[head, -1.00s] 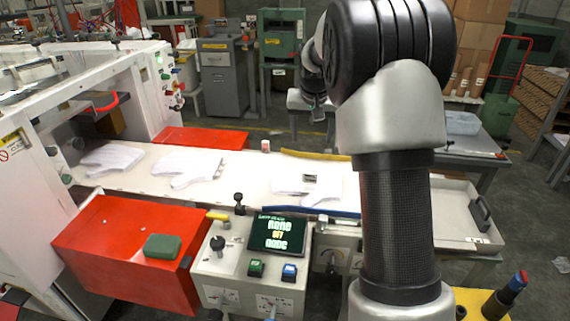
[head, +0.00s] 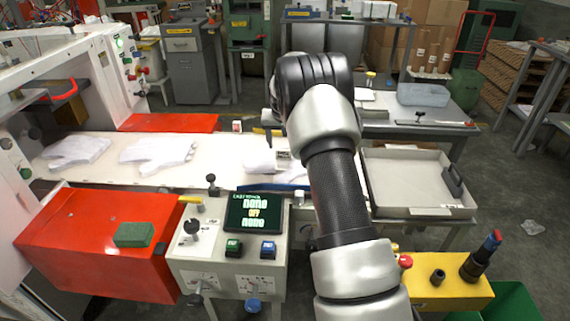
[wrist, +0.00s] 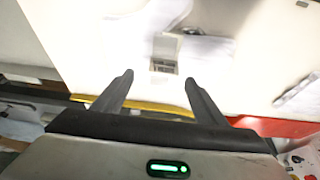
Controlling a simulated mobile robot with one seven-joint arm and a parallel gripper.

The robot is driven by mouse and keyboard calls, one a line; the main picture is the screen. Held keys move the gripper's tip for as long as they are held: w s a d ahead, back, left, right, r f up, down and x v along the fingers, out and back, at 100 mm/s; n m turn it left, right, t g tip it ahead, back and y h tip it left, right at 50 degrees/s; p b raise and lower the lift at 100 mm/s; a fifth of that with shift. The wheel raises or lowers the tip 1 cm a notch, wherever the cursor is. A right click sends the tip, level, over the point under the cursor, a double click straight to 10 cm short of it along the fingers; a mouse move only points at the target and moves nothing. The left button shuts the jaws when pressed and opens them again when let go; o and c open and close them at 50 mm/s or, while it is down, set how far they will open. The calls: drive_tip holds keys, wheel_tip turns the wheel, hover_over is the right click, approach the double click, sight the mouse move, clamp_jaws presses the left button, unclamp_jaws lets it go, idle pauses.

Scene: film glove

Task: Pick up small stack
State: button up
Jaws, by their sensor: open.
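White flat glove stacks lie on the long white work surface (head: 110,175) in the head view: one at the far left (head: 75,151), one left of middle (head: 158,151), and a smaller-looking one (head: 258,157) partly hidden by my arm. A small grey piece (head: 283,154) lies at that third stack. In the wrist view my gripper (wrist: 158,79) is open and empty, its two dark fingers apart. The grey piece (wrist: 164,66) and white glove material (wrist: 207,52) show beyond the fingertips.
A control box with a screen (head: 255,212) and a red cover (head: 95,245) stand in front of the surface. An empty-looking pale tray (head: 410,180) is at right, and a yellow box (head: 450,292) with knobs is at lower right. A yellow strip (wrist: 150,108) runs below the fingers.

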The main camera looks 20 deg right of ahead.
sight(283, 150)
drive_tip(key=x, duration=0.3)
drive_tip(key=b+x, duration=0.1)
drive_tip(key=x, duration=0.1)
drive_tip(key=shift+w+a+f, duration=0.1)
drive_tip(key=shift+a+f, duration=0.05)
drive_tip(key=shift+a, duration=0.2)
drive_tip(key=c, duration=1.5)
